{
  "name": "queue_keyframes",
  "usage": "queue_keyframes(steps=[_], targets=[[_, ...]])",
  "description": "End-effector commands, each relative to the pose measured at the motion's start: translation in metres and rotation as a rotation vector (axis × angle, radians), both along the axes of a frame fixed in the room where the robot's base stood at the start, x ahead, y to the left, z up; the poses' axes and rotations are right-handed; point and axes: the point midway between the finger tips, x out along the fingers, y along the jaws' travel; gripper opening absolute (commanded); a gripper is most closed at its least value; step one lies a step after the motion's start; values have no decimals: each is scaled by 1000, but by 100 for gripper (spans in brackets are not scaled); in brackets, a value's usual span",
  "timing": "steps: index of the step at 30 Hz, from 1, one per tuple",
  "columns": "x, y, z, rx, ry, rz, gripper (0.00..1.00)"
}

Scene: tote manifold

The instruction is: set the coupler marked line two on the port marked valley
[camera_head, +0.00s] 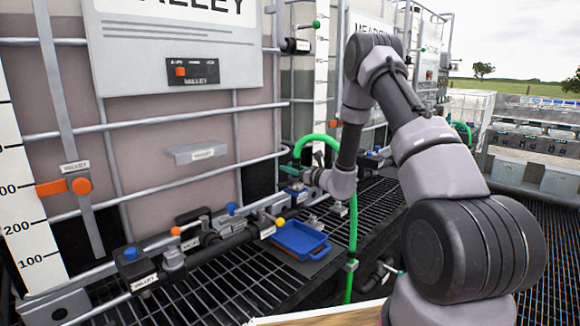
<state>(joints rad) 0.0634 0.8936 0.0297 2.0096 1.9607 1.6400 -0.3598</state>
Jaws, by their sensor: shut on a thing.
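My gripper (310,178) is beside the front of the left tote, above the grating, with its fingers pointing left. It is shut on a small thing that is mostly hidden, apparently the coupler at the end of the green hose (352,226). The hose loops up behind my wrist and hangs down past it. I cannot read a line two mark. The tote marked Valley fills the left. A dark pipe fitting (232,243) with Valley labels (145,282) runs along its foot. Which opening there is the port is unclear.
A blue tray (300,240) sits on the grating below and left of my gripper. A second tote, marked Meadow (371,28), stands behind my arm.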

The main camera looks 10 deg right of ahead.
Motion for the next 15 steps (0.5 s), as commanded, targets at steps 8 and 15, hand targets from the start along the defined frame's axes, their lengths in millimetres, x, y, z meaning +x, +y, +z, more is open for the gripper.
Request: queue_keyframes(steps=[8, 15], targets=[[0, 0, -1, 1, -1, 0, 0], [0, 0, -1, 1, -1, 0, 70]])
